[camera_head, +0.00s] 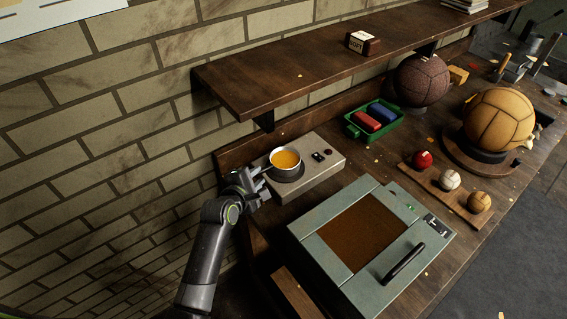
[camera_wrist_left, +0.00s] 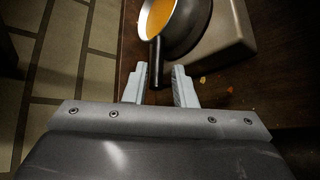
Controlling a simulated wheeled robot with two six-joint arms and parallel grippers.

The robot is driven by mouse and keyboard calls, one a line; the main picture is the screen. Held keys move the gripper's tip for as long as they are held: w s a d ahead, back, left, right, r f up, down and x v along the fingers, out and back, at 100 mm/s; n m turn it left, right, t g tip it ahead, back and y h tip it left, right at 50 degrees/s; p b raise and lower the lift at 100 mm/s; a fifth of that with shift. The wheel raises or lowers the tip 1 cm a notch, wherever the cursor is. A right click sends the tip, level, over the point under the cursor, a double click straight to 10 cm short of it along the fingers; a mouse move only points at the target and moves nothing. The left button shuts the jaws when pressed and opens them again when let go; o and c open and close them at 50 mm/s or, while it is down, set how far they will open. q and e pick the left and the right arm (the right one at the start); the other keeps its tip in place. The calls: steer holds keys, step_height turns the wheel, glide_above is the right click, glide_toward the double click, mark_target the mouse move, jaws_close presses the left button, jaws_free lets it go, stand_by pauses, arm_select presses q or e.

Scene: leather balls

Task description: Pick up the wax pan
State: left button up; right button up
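The wax pan (camera_head: 286,160), a small round metal pan of orange wax, sits on the heating plate of a beige hot plate (camera_head: 318,165) at the bench's left end. In the left wrist view the pan (camera_wrist_left: 180,30) is at the top, and its dark handle (camera_wrist_left: 157,60) points toward me. My left gripper (camera_head: 262,177) is at the left of the pan. In the left wrist view the open fingers (camera_wrist_left: 158,88) stand on either side of the handle's end, with gaps visible. My right gripper is not in view.
A grey-green box with a dark handle (camera_head: 370,240) stands in front of the hot plate. A wooden shelf (camera_head: 300,65) overhangs behind. A green tray (camera_head: 374,121), small balls on a board (camera_head: 450,180) and large leather balls (camera_head: 499,117) are to the right.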

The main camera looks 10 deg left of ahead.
mark_target(262, 171)
arm_select(q)
steer(key=shift+w+d+p, duration=0.15)
steer(key=shift+w+p, duration=0.15)
steer(key=shift+w, duration=0.25)
steer(key=shift+p+x, duration=0.35)
steer(key=shift+x, duration=1.7)
steer(key=shift+s, duration=0.1)
steer(key=shift+c, duration=0.4)
jaws_close()
